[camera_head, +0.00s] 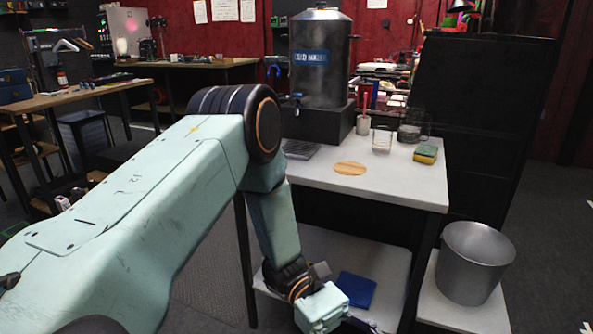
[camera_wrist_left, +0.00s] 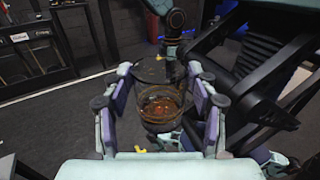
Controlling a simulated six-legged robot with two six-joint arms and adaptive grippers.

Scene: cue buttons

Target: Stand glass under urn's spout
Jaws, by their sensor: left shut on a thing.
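The metal urn (camera_head: 321,65) with a blue label stands on a dark block at the back of the white-topped table (camera_head: 400,187). Its spout (camera_head: 295,99) points out at the front left, above a dark grated tray (camera_head: 300,149). My left gripper (camera_head: 325,308) is low in front of the table, well below its top. In the left wrist view, my left gripper (camera_wrist_left: 163,108) is shut around a clear glass (camera_wrist_left: 160,104) with brownish liquid low inside. The held glass is not clearly visible in the head view. My right gripper is not in view.
On the table are a round wooden coaster (camera_head: 350,168), a cup with a brush (camera_head: 363,124), a clear glass (camera_head: 381,141) and a sponge (camera_head: 426,153). A blue cloth (camera_head: 356,290) lies on the lower shelf. A metal bucket (camera_head: 474,262) stands at the right.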

